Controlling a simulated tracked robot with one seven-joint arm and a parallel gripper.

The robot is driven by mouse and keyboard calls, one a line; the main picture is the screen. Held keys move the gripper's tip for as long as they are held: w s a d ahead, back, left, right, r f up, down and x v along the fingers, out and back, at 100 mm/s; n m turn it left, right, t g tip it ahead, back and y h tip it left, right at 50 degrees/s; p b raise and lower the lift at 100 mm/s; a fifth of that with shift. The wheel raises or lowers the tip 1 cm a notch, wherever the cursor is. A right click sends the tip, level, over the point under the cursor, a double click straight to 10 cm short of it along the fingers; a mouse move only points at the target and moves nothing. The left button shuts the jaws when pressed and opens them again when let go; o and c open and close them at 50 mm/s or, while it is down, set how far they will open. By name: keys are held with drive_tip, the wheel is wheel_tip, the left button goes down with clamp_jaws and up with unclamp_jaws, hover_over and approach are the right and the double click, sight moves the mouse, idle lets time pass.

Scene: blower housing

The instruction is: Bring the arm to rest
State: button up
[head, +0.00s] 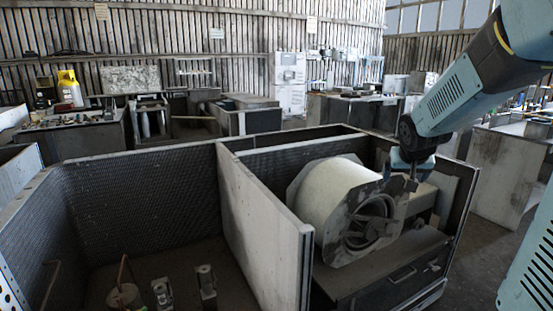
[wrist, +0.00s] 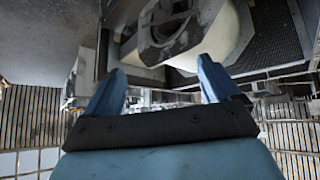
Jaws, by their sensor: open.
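My gripper (head: 411,179) hangs at the end of my light blue arm, which reaches in from the upper right in the head view. It is beside the right side of the blower drum (head: 341,196), a pale cylinder with a grey end plate and a round opening. In the wrist view my gripper (wrist: 163,85) shows two blue fingers spread apart with nothing between them. The blower (wrist: 185,30) shows upside down beyond the fingertips. Whether a finger touches the blower's plate cannot be told.
The blower sits in the right compartment of an open housing, behind a pale divider wall (head: 258,225). The left compartment holds small metal fittings (head: 206,284). A dark drawer box (head: 390,280) stands below the blower.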

drive_tip(key=s+a+r+n+g+y, duration=0.1)
drive_tip(key=s+a, duration=0.4)
drive_tip(key=s, duration=0.7)
drive_tip(key=s+a+r+n+g+y, duration=0.1)
drive_tip(key=s+a+r, duration=0.2)
drive_tip(key=s, duration=1)
drive_tip(key=a, duration=0.3)
drive_tip(key=shift+n+y, duration=0.3)
drive_tip(key=shift+y, duration=0.1)
drive_tip(key=shift+c, duration=0.3)
